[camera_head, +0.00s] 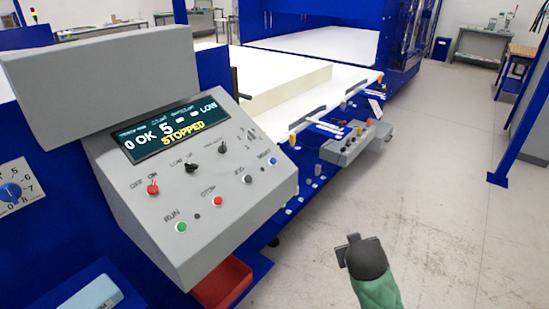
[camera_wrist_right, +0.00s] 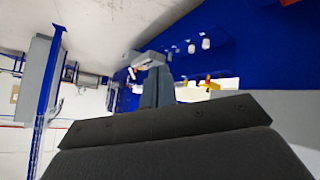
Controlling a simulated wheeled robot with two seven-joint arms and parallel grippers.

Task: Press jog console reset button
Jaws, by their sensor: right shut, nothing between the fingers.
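A grey slanted control console (camera_head: 225,222) stands at the left in the head view, its display reading STOPPED. Its lower row has a green RUN button (camera_head: 181,227), a red STOP button (camera_head: 217,201), a black button (camera_head: 247,179) and a blue button (camera_head: 273,161); the blue one's label is too small to read surely. A smaller grey box (camera_head: 345,153) with small coloured controls sits farther back on the blue machine; no reset label is readable there. My right gripper (camera_head: 343,256) is shut and empty, over the floor right of the console, touching nothing. My left gripper is out of view.
A red bin (camera_head: 222,285) is below the console. Blue machine framing with knobs and levers runs back beside a white foam block (camera_head: 285,92). Open concrete floor (camera_head: 440,190) lies to the right, with a blue post (camera_head: 522,125) at the far right.

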